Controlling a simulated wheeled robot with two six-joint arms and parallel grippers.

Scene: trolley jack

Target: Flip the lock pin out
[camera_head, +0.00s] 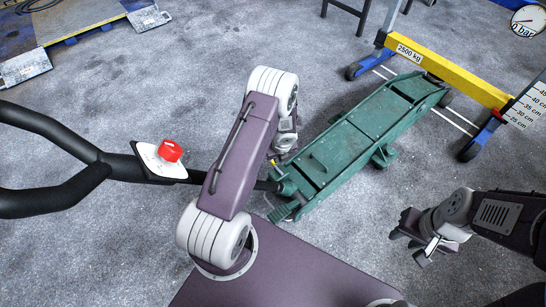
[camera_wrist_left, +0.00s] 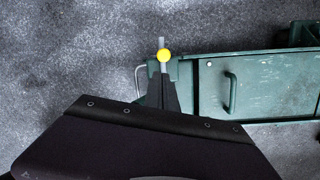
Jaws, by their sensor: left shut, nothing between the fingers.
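The green trolley jack (camera_head: 365,125) lies on the floor right of my left arm; part of its green body also shows in the left wrist view (camera_wrist_left: 265,85). A yellow ball (camera_wrist_left: 164,55) on a thin grey pin (camera_wrist_left: 162,42), which looks like the lock pin, is at the jack's near end. A small yellow spot (camera_head: 272,162) shows beside my left wrist in the head view. My left gripper (camera_wrist_left: 163,80) is shut and empty, its tips just below the ball in the picture; contact cannot be told. My right gripper (camera_head: 410,246) is open and empty, away from the jack.
The black jack handle (camera_head: 125,165) with a red knob (camera_head: 170,150) runs left behind my left arm. A yellow beam (camera_head: 440,65) marked 2500 kg stands on blue feet at the upper right. Grey floor is clear between.

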